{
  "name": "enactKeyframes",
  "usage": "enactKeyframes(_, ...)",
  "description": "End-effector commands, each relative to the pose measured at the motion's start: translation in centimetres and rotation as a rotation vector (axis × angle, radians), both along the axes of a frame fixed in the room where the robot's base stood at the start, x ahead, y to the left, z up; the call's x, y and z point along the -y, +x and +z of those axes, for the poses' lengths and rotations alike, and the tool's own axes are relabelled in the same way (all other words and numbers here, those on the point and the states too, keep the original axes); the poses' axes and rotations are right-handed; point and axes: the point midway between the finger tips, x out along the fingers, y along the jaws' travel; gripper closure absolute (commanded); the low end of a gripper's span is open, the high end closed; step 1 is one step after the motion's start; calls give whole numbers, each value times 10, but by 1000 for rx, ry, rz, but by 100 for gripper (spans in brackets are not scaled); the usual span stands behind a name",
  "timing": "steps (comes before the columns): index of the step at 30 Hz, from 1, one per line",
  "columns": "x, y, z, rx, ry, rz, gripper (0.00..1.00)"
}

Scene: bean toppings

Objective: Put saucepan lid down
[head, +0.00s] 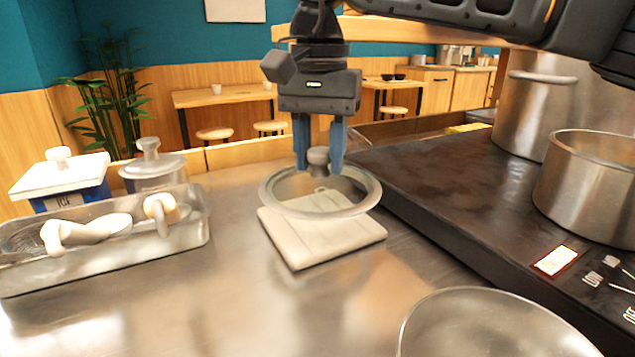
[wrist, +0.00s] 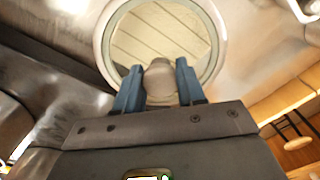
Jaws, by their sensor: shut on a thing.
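My gripper (head: 320,163) points down with its two blue fingers on either side of the knob of the saucepan lid (head: 276,198). It is shut on that knob. The lid has a metal rim and a see-through middle. It is held roughly level over a pale folded cloth or board (head: 335,245) on the steel counter; whether it touches it, I cannot tell. In the wrist view the knob sits between the fingers (wrist: 158,88), and the lid rim (wrist: 104,40) rings pale, lined material below. An open saucepan (head: 590,190) stands on the dark stove at the right.
A tall pot (head: 535,105) stands behind the saucepan on the stove (head: 440,185). A steel tray with utensils (head: 110,255), a blue container (head: 65,185) and a lidded jar (head: 152,165) are at left. A bowl (head: 490,325) is at the front right. The counter's front middle is clear.

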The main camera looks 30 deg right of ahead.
Motion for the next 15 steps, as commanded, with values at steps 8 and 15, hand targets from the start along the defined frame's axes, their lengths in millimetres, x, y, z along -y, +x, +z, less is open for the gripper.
enactKeyframes(8, -3, 1, -24, -2, 1, 0, 100)
enactKeyframes(15, -3, 1, -42, 1, 1, 0, 100)
